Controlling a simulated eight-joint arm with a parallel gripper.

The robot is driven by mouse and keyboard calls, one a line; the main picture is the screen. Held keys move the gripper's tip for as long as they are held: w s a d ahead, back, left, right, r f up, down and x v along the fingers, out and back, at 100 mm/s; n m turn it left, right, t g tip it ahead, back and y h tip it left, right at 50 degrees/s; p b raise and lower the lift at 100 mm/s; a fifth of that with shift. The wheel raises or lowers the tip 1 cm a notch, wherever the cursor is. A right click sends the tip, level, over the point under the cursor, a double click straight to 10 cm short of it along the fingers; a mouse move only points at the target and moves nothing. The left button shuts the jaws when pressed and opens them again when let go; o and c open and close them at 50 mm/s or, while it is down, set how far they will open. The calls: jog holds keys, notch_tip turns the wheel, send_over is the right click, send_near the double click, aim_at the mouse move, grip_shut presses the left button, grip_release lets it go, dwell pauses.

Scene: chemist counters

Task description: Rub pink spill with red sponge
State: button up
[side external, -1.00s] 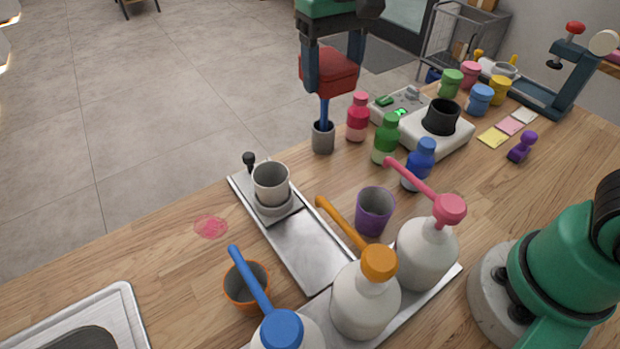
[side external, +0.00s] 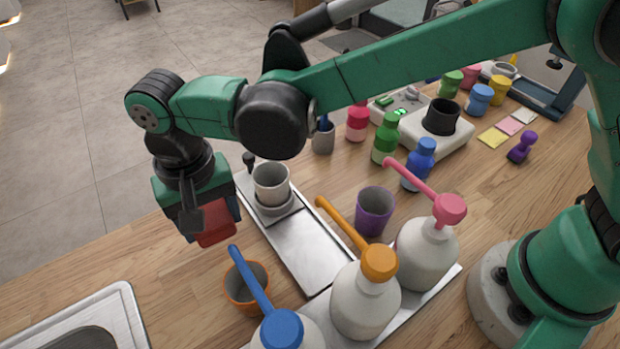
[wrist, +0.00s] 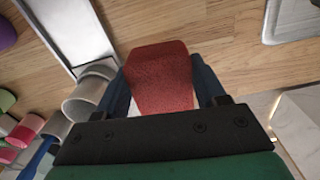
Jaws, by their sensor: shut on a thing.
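My gripper (side external: 211,221) is shut on the red sponge (side external: 216,234) at the left of the counter in the side external view. The sponge also shows in the wrist view (wrist: 160,80), held between the two blue fingers. The pink spill is hidden in the side external view, behind my gripper and the sponge. It does not show in the wrist view either. I cannot tell whether the sponge touches the counter.
A steel tray (side external: 305,250) with a grey cup (side external: 271,184) lies just right of my gripper. An orange cup (side external: 238,292) and pump bottles (side external: 365,300) stand in front. A sink (side external: 125,305) is at the front left. Bare wood lies between.

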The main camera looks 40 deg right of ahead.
aim_at(218, 234)
notch_tip(218, 234, down, 6)
jog(key=shift+r, duration=0.1)
jog(key=shift+w, duration=3.8)
jog(key=shift+s, duration=3.45)
jog(key=shift+s+r, duration=0.2)
jog(key=shift+r, duration=0.3)
jog(key=shift+s+r, duration=0.2)
jog(key=shift+r, duration=3.2)
jog(key=shift+f, duration=0.1)
